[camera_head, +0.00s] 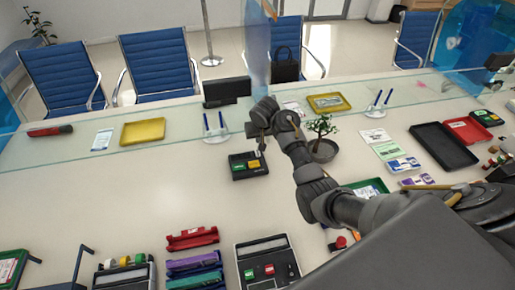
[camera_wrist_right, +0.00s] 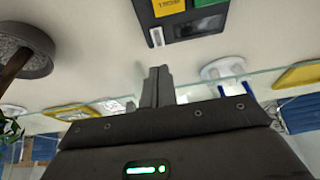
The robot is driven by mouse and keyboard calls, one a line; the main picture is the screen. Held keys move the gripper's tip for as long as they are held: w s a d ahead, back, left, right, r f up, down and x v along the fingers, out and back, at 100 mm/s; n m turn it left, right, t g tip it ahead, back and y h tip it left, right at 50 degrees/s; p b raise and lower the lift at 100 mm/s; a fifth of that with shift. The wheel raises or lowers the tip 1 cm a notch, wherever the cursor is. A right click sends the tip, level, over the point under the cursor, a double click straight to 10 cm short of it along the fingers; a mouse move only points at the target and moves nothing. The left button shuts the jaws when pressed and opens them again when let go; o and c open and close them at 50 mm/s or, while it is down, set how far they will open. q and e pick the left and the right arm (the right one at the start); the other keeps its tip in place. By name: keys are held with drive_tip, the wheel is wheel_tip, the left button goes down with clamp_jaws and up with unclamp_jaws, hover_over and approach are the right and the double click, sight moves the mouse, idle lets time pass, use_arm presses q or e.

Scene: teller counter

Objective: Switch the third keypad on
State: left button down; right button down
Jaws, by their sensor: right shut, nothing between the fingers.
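A black keypad (camera_head: 248,165) with yellow and green buttons lies on the counter left of the potted plant. In the right wrist view the keypad (camera_wrist_right: 190,45) shows at the top, with a small pale rocker (camera_wrist_right: 156,38) at its edge and a dark display. My right gripper (camera_head: 262,147) is shut and empty at the keypad's upper right corner. In the wrist view its fingertips (camera_wrist_right: 157,70) point toward the rocker, with a small apparent gap. Another keypad (camera_head: 487,117) stands at the far right. My left gripper is not in view.
A potted plant (camera_head: 324,149) stands close to the right of my right wrist. A glass screen (camera_head: 180,143) and pen stand (camera_head: 215,136) are behind the keypad. A larger device (camera_head: 267,277) with red and green buttons is at the front. Counter left of the keypad is clear.

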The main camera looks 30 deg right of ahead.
sight(257, 151)
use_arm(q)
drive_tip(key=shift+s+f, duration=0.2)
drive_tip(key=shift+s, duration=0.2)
use_arm(e)
drive_tip(key=x, duration=0.8)
drive_tip(key=shift+s+f, duration=0.25)
drive_tip(key=shift+f, duration=0.05)
